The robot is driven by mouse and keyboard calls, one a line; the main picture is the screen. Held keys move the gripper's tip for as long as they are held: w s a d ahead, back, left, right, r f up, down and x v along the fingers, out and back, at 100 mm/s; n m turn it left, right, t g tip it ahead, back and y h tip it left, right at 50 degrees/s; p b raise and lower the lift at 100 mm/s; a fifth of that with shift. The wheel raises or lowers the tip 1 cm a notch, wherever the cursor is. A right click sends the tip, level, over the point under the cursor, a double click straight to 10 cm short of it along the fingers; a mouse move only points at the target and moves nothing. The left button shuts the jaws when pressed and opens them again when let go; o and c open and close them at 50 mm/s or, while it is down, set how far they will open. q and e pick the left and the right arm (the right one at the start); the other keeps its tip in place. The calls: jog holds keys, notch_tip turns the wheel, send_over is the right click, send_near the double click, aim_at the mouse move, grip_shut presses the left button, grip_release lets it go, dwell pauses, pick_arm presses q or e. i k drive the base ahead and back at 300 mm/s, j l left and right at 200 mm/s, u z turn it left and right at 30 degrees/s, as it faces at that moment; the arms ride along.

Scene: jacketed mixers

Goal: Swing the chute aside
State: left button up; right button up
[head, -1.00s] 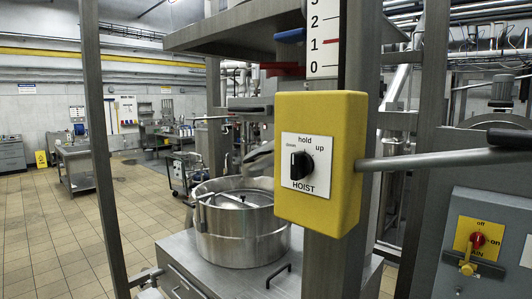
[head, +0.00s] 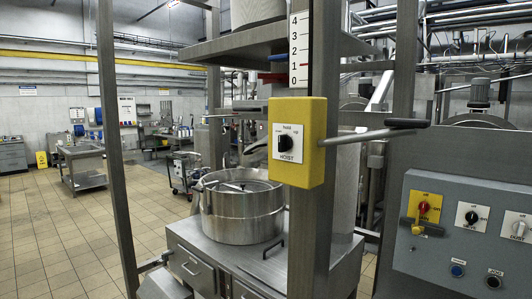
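I cannot pick out the chute with certainty. A small grey curved metal piece (head: 256,149) shows behind the left edge of the yellow hoist box (head: 298,142), mostly hidden by it; I cannot tell what it belongs to. A steel bar with a black grip (head: 407,123) sticks out to the right of the box. Below the box, a round steel vessel (head: 242,212) stands on a steel cabinet (head: 210,243). Neither of my grippers can be made out in the head view.
A steel post (head: 315,225) with a number scale (head: 299,50) carries the hoist box. A grey control panel (head: 460,235) with switches stands at the right. Steel tables (head: 85,150) and a trolley (head: 185,172) are farther back. The tiled floor (head: 70,235) at left is clear.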

aim_at(252, 157)
jog(key=i+j+z, duration=0.1)
jog(key=z, duration=0.4)
jog(key=i+j+z, duration=0.15)
jog(key=z, duration=0.35)
jog(key=j+z, duration=0.25)
jog(key=z, duration=0.25)
